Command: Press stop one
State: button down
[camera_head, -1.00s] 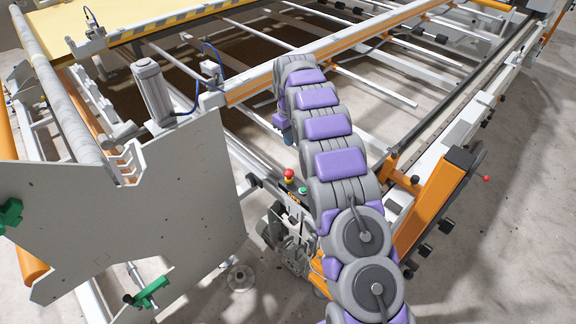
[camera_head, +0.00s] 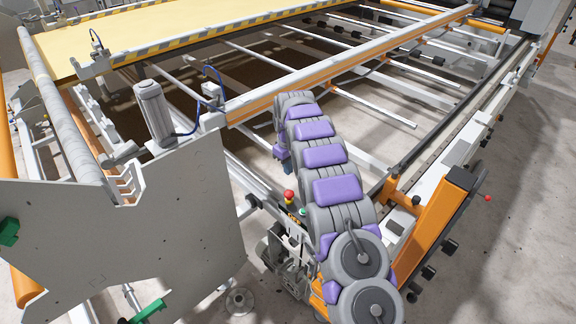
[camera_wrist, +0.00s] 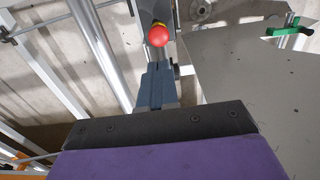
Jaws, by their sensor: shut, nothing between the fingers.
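A red mushroom stop button (camera_head: 289,195) sits on a small control box on the machine's near rail, just left of my arm in the head view. A green button (camera_head: 303,212) is beside it. In the wrist view the red button (camera_wrist: 158,35) shows at the top centre, just beyond the fingertips. My gripper (camera_wrist: 158,68) has its dark blue-grey fingers together, empty, pointing toward the button. A gap seems to remain between the tips and the button, but its size is hard to judge. In the head view my arm hides most of the gripper.
A large grey side plate (camera_head: 130,230) stands left of the button. An orange-edged beam (camera_head: 350,65) crosses behind my arm. An orange bracket (camera_head: 440,225) stands to the right. A green handle (camera_wrist: 289,29) shows upper right in the wrist view.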

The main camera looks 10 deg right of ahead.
aim_at(288, 193)
notch_tip(288, 193, down, 10)
jog(key=b, duration=0.2)
jog(key=shift+f+b, duration=0.2)
jog(key=shift+b, duration=0.2)
jog(key=shift+s+f+p, duration=0.1)
jog(key=shift+f+p, duration=0.65)
jog(key=shift+f, duration=0.25)
